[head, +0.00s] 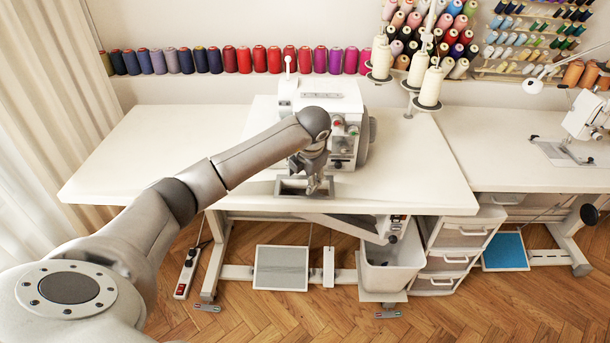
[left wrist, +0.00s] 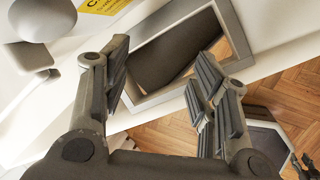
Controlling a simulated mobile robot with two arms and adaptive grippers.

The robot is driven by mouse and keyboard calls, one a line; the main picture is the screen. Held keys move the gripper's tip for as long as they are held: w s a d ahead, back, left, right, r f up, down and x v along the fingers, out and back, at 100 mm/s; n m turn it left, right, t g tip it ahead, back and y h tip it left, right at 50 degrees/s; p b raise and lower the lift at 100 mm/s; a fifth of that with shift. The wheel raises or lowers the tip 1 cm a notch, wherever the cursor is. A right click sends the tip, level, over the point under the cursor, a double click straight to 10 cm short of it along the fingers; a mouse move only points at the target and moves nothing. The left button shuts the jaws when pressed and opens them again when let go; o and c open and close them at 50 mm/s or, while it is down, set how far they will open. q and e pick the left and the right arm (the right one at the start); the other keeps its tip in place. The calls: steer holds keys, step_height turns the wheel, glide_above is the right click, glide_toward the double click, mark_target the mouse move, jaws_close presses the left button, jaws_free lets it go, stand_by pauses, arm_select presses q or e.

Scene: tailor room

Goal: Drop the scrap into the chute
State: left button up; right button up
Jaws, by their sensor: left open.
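My left gripper (head: 318,187) is over the front edge of the white table, at the chute's grey rectangular frame (head: 290,190). In the left wrist view my left gripper (left wrist: 162,54) is open, with nothing visible between its fingers. The chute's frame (left wrist: 238,38) lies beyond the fingertips, with a dark surface inside and some wood floor showing through. Below the table, a sloping piece leads toward a pale bin (head: 388,280), which has something small and dark near its top. I cannot make out the scrap for certain.
A white sewing machine (head: 315,95) stands right behind the gripper. The white table (head: 150,150) is clear to the left. Thread spools (head: 245,60) line the wall. A thread stand (head: 428,90) rises at the right, and drawers (head: 455,245) stand beside the bin.

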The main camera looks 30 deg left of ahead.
arm_select(q)
steer(key=v, duration=1.2)
steer(key=shift+w, duration=0.1)
stand_by(0.6)
